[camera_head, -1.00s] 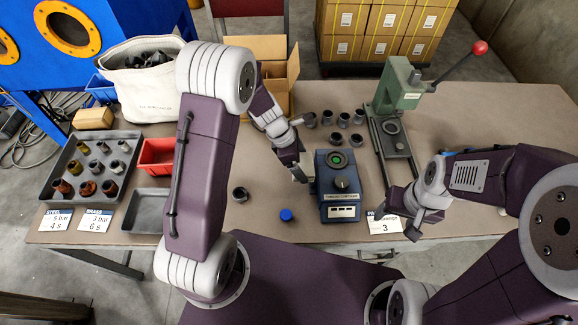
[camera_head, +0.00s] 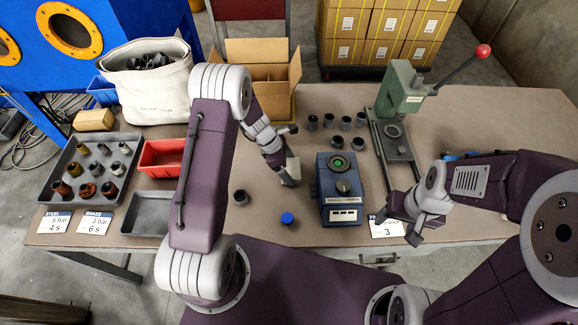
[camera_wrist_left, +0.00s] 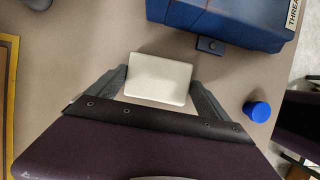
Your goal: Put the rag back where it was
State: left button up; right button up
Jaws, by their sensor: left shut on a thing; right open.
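The only rag-like thing I see is a pale, flat rectangular block (camera_wrist_left: 160,79), which I take for the folded rag. My left gripper (camera_head: 287,172) is shut on it, with a finger at each side in the left wrist view. In the head view the rag (camera_head: 291,174) hangs at the gripper tip, left of the blue thread tester (camera_head: 341,186). I cannot tell if it touches the table. My right gripper (camera_head: 424,228) is open and empty by the front edge, right of the white number card (camera_head: 385,228).
A blue cap (camera_head: 287,218) and a dark ring part (camera_head: 241,197) stand on the table (camera_head: 470,120) near the left gripper. A green press (camera_head: 402,95), a cardboard box (camera_head: 262,72), several dark fittings, a red bin (camera_head: 163,157) and grey trays are around. The table's right rear is bare.

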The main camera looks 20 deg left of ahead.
pick_arm(q)
jog(key=o, duration=0.9)
jog(key=shift+f, duration=0.15)
jog(key=shift+a+r, duration=0.1)
jog(key=shift+r, duration=0.4)
jog(key=p+v, duration=0.2)
jog(key=v, duration=0.9)
jog(key=s+r+m+y, duration=0.1)
jog(key=s+m, duration=0.4)
jog(key=m, duration=0.2)
jog(key=s+r+m+y, duration=0.1)
jog(key=s+r+m, duration=0.1)
jog(key=s+m, duration=0.4)
jog(key=s+r+m+y, duration=0.1)
jog(key=s+m+y, duration=0.1)
jog(key=s+m, duration=0.3)
jog(key=shift+s+d+r+m, duration=0.15)
jog(key=shift+r+m, duration=0.05)
jog(key=shift+m, duration=0.55)
jog(key=shift+s+d+r+m, duration=0.1)
jog(key=shift+s+r+m, duration=0.1)
jog(key=shift+m, duration=0.55)
